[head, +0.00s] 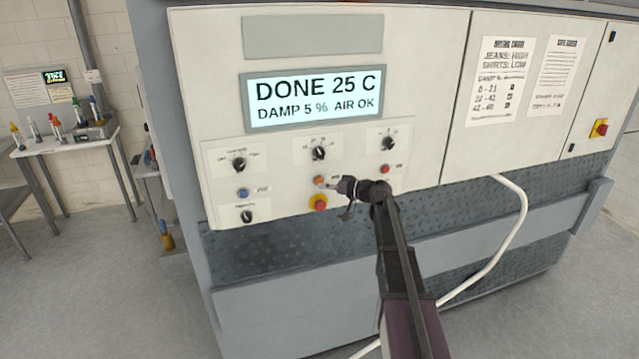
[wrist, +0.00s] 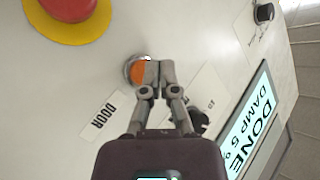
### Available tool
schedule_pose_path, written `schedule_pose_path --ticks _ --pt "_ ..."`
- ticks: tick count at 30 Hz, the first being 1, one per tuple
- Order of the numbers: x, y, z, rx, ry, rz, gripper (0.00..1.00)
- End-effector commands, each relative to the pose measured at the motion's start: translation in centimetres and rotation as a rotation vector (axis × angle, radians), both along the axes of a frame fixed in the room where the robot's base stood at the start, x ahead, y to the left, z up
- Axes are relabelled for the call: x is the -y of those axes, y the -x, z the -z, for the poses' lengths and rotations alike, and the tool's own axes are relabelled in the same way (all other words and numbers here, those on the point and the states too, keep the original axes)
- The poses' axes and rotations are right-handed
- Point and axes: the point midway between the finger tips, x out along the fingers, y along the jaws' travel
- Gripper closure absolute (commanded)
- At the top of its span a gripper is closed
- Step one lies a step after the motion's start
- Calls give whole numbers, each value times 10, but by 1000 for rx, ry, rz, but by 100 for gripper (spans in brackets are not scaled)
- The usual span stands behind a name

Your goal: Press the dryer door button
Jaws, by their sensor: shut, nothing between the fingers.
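The orange dryer door button (head: 319,180) sits on the pale control panel, above a red-and-yellow emergency stop (head: 319,203). In the wrist view the orange button (wrist: 137,73) has a metal rim and a "DOOR" label (wrist: 103,116) beside it. My gripper (head: 333,184) is shut and empty, with its tips just to the right of the button. In the wrist view my gripper (wrist: 154,72) covers part of the button. I cannot tell whether the tips touch it. The display (head: 315,99) reads "DONE 25 C, DAMP 5 %, AIR OK".
The panel also has black knobs (head: 318,153), a blue button (head: 242,193) and a red button (head: 385,169). The emergency stop (wrist: 75,15) is close by in the wrist view. A white hose (head: 515,235) hangs right of my arm. A table with bottles (head: 75,140) stands far left.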

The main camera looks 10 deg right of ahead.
Motion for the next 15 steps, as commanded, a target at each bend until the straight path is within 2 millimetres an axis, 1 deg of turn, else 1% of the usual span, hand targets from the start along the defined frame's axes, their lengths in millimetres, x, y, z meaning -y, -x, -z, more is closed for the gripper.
schedule_pose_path --ticks 8,15 --pt "0 0 0 0 0 0 100" --pt "0 -6 0 0 0 0 100"
